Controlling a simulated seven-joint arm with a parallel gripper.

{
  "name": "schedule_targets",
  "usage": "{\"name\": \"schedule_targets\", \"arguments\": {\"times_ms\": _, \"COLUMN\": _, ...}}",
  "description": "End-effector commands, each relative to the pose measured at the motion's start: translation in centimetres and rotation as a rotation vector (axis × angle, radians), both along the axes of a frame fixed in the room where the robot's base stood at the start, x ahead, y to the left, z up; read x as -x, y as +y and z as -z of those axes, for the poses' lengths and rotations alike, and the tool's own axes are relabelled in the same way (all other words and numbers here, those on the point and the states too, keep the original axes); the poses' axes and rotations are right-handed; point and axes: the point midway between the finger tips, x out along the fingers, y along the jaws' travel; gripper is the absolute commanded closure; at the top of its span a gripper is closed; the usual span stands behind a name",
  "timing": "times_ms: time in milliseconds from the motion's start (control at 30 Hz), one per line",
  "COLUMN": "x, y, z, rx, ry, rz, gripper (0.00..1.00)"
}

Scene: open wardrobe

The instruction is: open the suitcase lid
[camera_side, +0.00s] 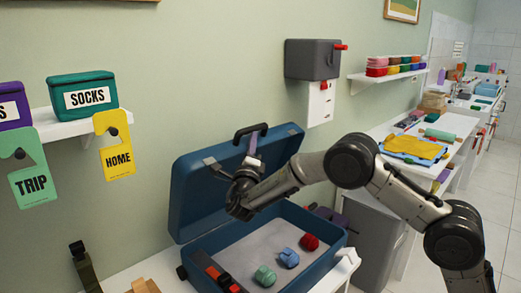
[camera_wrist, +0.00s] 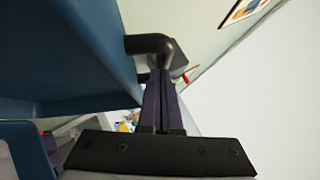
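The blue suitcase (camera_side: 330,262) lies on a white surface with its lid (camera_side: 190,195) raised, standing steeply and tilted back toward the wall. The lid also shows in the wrist view (camera_wrist: 70,45). A black handle (camera_side: 262,127) sits at the lid's upper edge, and it also shows in the wrist view (camera_wrist: 148,44). My gripper (camera_side: 254,143) is at this handle, in front of the lid. In the wrist view its dark purple fingers (camera_wrist: 160,85) are close together at the handle. They look shut on it, though the handle partly hides the tips.
Red, blue and green rolled items (camera_side: 289,257) lie in the suitcase's grey interior. A shelf with a green SOCKS box (camera_side: 82,92) and hanging tags is at left. A grey wall box (camera_side: 312,60) is behind. A grey bin (camera_side: 370,235) stands to the right.

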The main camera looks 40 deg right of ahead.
Motion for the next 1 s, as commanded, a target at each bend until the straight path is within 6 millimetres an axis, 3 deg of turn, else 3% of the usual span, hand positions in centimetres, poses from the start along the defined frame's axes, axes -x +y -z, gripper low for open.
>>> {"name": "schedule_targets", "arguments": {"times_ms": 400, "x": -7.8, "y": 0.0, "z": -2.2, "rx": 0.001, "ry": 0.150, "rz": -0.001, "gripper": 1.00}}
{"name": "schedule_targets", "arguments": {"times_ms": 1000, "x": -14.4, "y": 0.0, "z": -2.9, "rx": 0.002, "ry": 0.147, "rz": -0.001, "gripper": 1.00}}
